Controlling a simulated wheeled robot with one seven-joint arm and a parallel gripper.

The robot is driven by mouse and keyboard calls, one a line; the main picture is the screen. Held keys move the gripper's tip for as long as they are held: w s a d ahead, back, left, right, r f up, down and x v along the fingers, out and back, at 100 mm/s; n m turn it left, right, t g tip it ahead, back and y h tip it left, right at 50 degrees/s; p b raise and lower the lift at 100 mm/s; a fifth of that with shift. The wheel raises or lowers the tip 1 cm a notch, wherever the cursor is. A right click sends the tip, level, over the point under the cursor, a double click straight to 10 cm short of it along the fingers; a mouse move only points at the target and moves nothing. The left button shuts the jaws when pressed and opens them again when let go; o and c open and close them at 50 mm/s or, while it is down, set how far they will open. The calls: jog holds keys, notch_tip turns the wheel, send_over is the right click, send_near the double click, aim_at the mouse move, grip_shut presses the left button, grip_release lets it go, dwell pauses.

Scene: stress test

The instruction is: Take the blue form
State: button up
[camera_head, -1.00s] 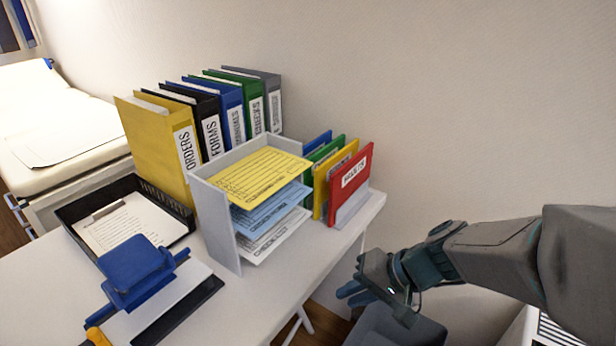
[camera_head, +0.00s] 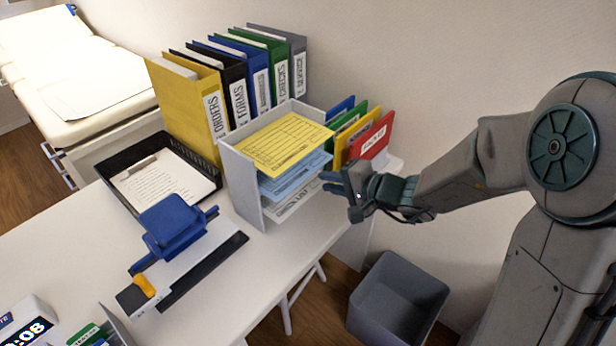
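The blue form (camera_head: 296,176) lies on the middle level of a grey tray stack (camera_head: 243,183), between a yellow form (camera_head: 283,143) above and a white form (camera_head: 292,203) below. Its right edge sticks out of the stack. My gripper (camera_head: 328,181) is at the right side of the stack, with its fingertips at or very near the blue form's right edge. I cannot tell whether the fingers touch the form, or how far apart they are.
Coloured folders (camera_head: 371,137) stand just behind my gripper. Tall binders (camera_head: 189,108) stand behind the stack. A black tray with a clipboard (camera_head: 163,184) and a blue hole punch (camera_head: 174,226) are to the left. A grey bin (camera_head: 398,297) stands on the floor below my arm.

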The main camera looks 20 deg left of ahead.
aim_at(307, 178)
jog(key=b+x, duration=0.3)
jog(key=x, duration=0.3)
jog(key=shift+a+f+b, duration=0.2)
jog(key=shift+a+b, duration=0.05)
jog(key=shift+b, duration=0.05)
jog(key=shift+w, duration=0.1)
grip_shut()
jog(key=shift+b, duration=0.5)
jog(key=shift+r, duration=0.1)
jog(key=shift+d, duration=0.15)
